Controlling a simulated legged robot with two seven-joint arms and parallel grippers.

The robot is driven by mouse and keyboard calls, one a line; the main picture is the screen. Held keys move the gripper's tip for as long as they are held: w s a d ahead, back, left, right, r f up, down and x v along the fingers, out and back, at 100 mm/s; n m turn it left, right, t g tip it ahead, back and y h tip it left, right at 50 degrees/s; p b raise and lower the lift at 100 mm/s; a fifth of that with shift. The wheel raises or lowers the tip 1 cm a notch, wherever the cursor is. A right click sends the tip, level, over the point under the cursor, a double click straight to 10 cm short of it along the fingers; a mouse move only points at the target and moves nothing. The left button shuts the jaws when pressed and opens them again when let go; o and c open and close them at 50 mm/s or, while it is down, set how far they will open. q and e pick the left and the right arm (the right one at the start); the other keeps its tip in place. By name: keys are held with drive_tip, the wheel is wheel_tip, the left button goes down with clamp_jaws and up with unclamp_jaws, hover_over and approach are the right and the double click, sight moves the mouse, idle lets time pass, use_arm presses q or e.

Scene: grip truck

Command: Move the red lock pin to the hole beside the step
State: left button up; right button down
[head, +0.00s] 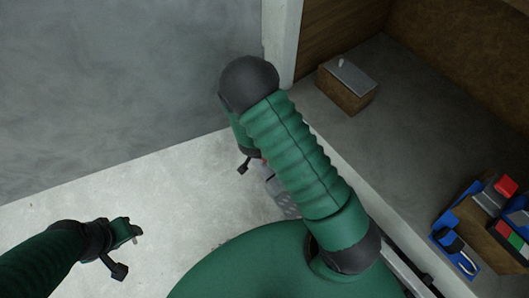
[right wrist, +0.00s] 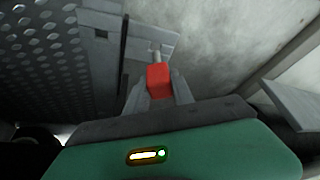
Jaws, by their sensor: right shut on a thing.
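The red lock pin (right wrist: 158,78) is between the two fingers of my right gripper (right wrist: 158,84), which is shut on it. Its grey shank points away from the gripper, toward a grey metal bracket (right wrist: 101,45). I cannot tell whether the shank is in a hole. The step (right wrist: 40,50), a dimpled metal plate, is at the upper left of the right wrist view. In the head view the step (head: 285,203) is partly hidden behind my right arm. My left gripper (head: 137,238) is at the lower left, away from the step; its jaws are too small to read.
The truck bed (head: 400,105) is at the right, with a wooden block with a grey top (head: 347,82) on it. A blue bin (head: 455,250) and several coloured items lie at the right edge. The pale floor (head: 175,190) at the left is clear.

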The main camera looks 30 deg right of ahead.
drive_tip(key=shift+f+b, duration=0.7)
drive_tip(key=shift+f, duration=0.2)
drive_tip(key=shift+f+b, duration=0.55)
drive_tip(key=shift+b, duration=0.05)
drive_tip(key=shift+f+b, duration=0.95)
drive_tip(key=shift+f, duration=0.5)
drive_tip(key=shift+f, duration=0.15)
drive_tip(key=c, duration=1)
unclamp_jaws()
